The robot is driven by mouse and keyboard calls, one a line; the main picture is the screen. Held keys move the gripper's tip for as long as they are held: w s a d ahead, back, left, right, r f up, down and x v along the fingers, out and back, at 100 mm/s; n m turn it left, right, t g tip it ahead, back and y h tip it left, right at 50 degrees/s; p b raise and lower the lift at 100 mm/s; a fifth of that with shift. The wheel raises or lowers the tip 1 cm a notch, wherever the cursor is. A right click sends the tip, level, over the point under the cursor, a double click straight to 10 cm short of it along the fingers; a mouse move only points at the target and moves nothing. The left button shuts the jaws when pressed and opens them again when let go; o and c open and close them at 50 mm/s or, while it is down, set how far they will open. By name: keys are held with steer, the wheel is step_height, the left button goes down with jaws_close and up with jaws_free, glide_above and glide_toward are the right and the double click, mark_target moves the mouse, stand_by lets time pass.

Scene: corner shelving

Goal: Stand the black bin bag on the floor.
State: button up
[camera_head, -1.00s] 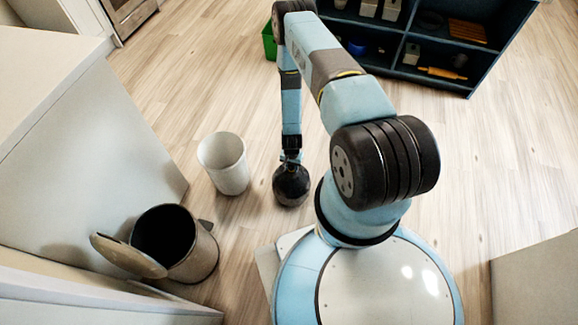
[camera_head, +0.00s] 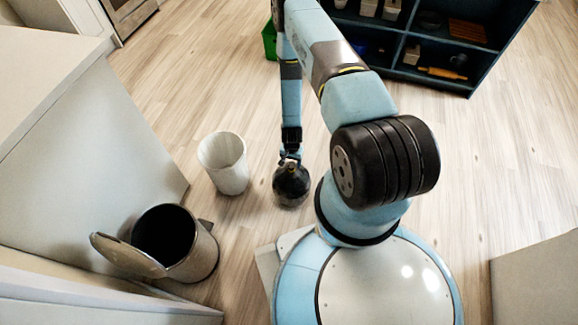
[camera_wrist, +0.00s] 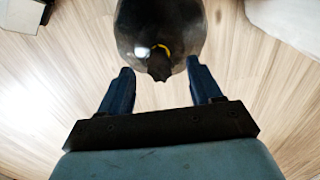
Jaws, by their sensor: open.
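The black bin bag (camera_head: 291,186) stands upright on the wood floor, beside the white bin and in front of my base. In the wrist view the bag (camera_wrist: 160,28) is at the top middle, with its gathered neck and a yellow tie pointing toward my gripper. My gripper (camera_head: 290,158) is just above the bag's neck in the head view. In the wrist view my gripper (camera_wrist: 160,80) is open, with one finger on each side below the neck and a gap around it. Nothing is held between the fingers.
A white open bin (camera_head: 224,163) stands left of the bag. A grey pedal bin (camera_head: 196,257) with its lid open stands nearer at left, by a pale cabinet (camera_head: 85,165). A dark shelf (camera_head: 440,82) and a green box (camera_head: 269,42) are at the back.

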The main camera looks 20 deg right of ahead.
steer(key=w+r+n, duration=0.1)
steer(key=w+r, duration=0.2)
steer(key=r, duration=0.6)
steer(key=w+r+t, duration=0.1)
steer(key=w+r, duration=0.2)
steer(key=r, duration=0.6)
steer(key=w+r+n, duration=0.1)
steer(key=w+r, duration=0.3)
steer(key=r, duration=0.6)
step_height(320, 180, up, 24)
steer(key=n+t, duration=0.2)
steer(key=s+r+n+t, duration=0.1)
steer(key=s+r, duration=0.4)
steer(key=r, duration=0.5)
steer(key=s+r, duration=0.5)
steer(key=r, duration=0.5)
steer(key=s+r+n, duration=0.1)
steer(key=s+r, duration=0.4)
steer(key=s, duration=0.4)
steer(key=s+a+r+n+t, duration=0.1)
steer(key=s+r, duration=0.4)
steer(key=s, duration=0.5)
steer(key=shift+s+r+t, duration=0.15)
steer(key=shift+r+t, duration=0.15)
